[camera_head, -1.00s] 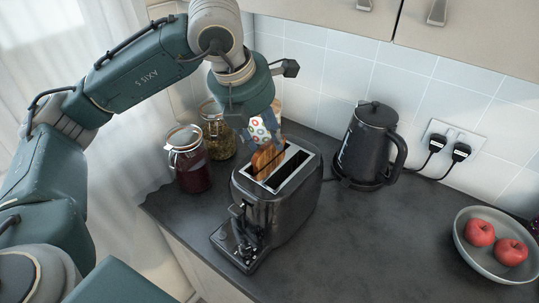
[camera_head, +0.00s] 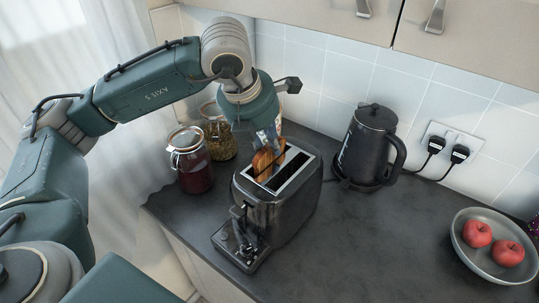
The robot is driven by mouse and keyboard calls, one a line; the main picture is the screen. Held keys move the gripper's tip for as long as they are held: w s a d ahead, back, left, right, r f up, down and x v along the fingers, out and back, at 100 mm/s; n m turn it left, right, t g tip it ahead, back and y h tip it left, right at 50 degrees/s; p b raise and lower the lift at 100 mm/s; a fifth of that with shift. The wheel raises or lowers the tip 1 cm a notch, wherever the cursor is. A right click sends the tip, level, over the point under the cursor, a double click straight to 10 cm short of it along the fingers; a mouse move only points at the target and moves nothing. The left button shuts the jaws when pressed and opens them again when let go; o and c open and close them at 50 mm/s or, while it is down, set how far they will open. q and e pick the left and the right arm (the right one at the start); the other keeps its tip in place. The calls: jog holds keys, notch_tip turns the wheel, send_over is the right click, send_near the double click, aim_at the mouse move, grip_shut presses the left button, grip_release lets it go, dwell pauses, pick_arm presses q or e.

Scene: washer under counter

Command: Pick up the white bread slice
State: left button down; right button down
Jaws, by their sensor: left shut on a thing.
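The bread slice (camera_head: 262,163) stands upright in the left slot of the black toaster (camera_head: 278,208). It looks toasted brown, and its upper part sticks out above the slot. My left gripper (camera_head: 267,148) points down over the toaster and is shut on the top of the bread slice. Its fingers are partly hidden by the wrist and are small in the view. The other toaster slot (camera_head: 294,170) looks empty. My right gripper is not in view.
Two glass jars, one red (camera_head: 193,165) and one with tan contents (camera_head: 218,135), stand left of the toaster. A black kettle (camera_head: 369,148) stands right of it by the tiled wall. A grey bowl (camera_head: 462,240) with red apples sits far right. The counter between is clear.

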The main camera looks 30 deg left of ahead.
pick_arm(q)
notch_tip(320, 180, up, 23)
jog(key=p, duration=0.2)
dwell(0.8)
jog(key=shift+s+f, duration=0.1)
